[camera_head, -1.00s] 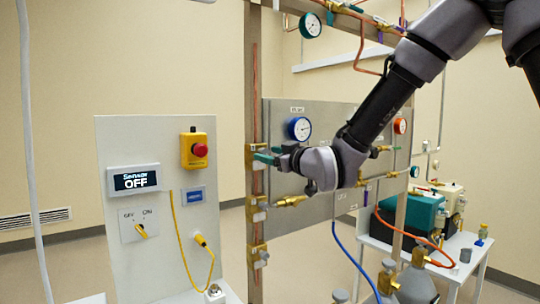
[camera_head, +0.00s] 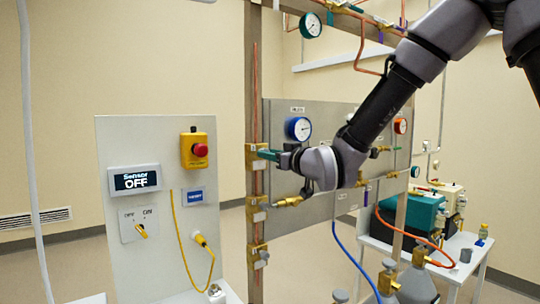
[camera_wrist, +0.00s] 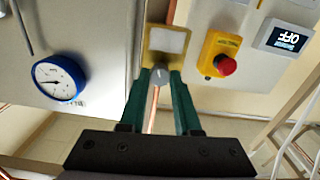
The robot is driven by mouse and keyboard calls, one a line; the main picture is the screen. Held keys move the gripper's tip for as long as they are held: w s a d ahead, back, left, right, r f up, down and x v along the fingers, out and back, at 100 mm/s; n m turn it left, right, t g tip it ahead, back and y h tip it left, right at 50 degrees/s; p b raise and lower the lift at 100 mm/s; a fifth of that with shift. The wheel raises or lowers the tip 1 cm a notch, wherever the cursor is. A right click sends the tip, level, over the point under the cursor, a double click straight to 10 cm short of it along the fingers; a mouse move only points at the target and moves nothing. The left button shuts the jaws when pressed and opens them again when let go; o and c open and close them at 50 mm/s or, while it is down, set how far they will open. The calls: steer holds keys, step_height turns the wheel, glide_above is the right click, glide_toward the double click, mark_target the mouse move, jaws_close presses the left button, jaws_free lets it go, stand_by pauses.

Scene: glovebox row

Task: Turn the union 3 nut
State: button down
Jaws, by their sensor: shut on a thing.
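My gripper (camera_wrist: 161,78) has two green fingers closed around a small round grey nut (camera_wrist: 160,73) on a brass fitting (camera_wrist: 165,42) with a pale plate. In the head view my gripper (camera_head: 266,154) reaches left to the top brass fitting (camera_head: 250,157) on the upright post. Two similar brass fittings sit below it, a middle one (camera_head: 257,208) and a low one (camera_head: 258,256). The numbers on the fittings are too small to read, so I cannot tell which is union 3. In the head view the fingers hide the gripped nut.
Left of the post stands a grey panel (camera_head: 118,272) with a red stop button (camera_head: 200,150) and a display (camera_head: 134,181) reading "Sensor OFF". A blue-rimmed gauge (camera_head: 298,128) sits close above my wrist. Gas cylinders (camera_head: 415,285) and a side table (camera_head: 470,246) stand at right.

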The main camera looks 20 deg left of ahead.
steer(key=shift+m, duration=1.9)
steer(key=c, duration=0.6)
jaws_free()
steer(key=v, duration=1.1)
steer(key=shift+w, duration=0.1)
